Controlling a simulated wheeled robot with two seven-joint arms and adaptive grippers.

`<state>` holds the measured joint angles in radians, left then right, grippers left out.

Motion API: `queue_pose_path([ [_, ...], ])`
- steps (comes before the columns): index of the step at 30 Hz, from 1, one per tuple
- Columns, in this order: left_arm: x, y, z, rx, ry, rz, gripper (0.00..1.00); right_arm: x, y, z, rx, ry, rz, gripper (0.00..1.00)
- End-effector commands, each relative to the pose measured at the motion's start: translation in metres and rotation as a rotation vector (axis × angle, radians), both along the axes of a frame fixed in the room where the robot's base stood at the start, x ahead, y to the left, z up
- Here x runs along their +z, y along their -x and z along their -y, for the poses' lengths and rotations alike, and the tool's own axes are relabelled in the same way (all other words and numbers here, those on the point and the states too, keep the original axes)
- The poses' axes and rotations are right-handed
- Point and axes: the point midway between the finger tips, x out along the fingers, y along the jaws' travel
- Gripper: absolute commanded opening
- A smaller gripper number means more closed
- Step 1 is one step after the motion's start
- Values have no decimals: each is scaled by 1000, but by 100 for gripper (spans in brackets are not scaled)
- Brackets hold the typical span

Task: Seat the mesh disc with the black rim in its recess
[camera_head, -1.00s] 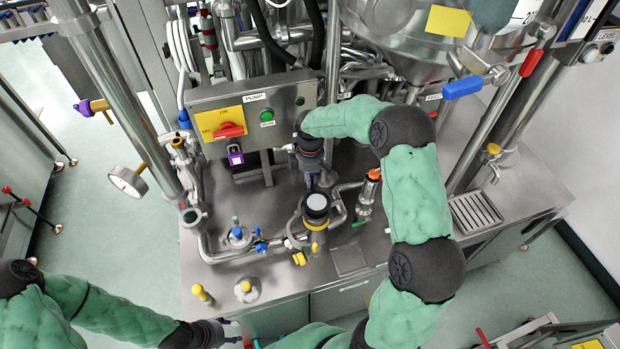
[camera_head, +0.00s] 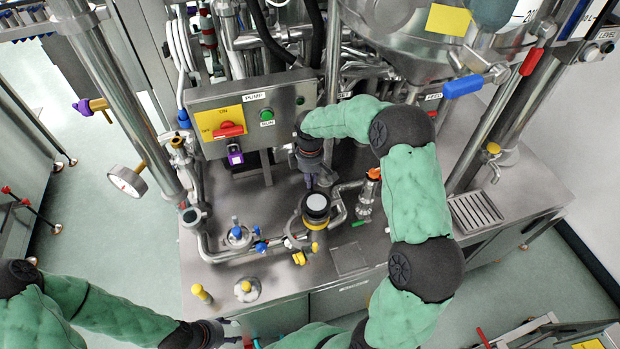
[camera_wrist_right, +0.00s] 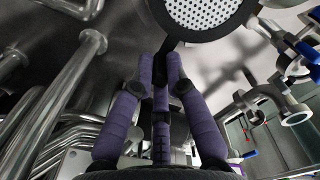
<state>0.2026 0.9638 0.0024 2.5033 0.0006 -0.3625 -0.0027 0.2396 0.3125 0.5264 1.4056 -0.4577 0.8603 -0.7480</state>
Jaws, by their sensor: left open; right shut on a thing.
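The mesh disc (camera_wrist_right: 205,14) shows at the top of the right wrist view, with a pale perforated face and a black rim. In the head view the disc (camera_head: 317,202) lies over a yellow-ringed fitting (camera_head: 318,224) on the steel bench. My right gripper (camera_wrist_right: 168,62) is shut on the disc's dark tab; in the head view the right gripper (camera_head: 311,180) is just behind the disc. The recess is not clearly visible; I cannot tell whether the disc touches the fitting. My left gripper (camera_head: 230,333) is open and empty at the bottom edge of the head view.
The pump box (camera_head: 250,120) stands behind the disc. A blue-topped valve (camera_head: 238,235) and pipes lie to its left, and an orange-topped fitting (camera_head: 369,190) is close on its right. A yellow-capped flask (camera_head: 247,289) stands at the bench's front. The drain grate (camera_head: 477,211) is far right.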

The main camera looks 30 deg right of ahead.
Motion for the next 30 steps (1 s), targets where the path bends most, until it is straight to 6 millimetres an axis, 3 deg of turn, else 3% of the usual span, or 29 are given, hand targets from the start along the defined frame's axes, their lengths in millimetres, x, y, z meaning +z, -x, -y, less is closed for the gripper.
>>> queue_pose_path([
  [30,-4,0,0,0,0,0,55,-6,0,0,0,0,0,0],
])
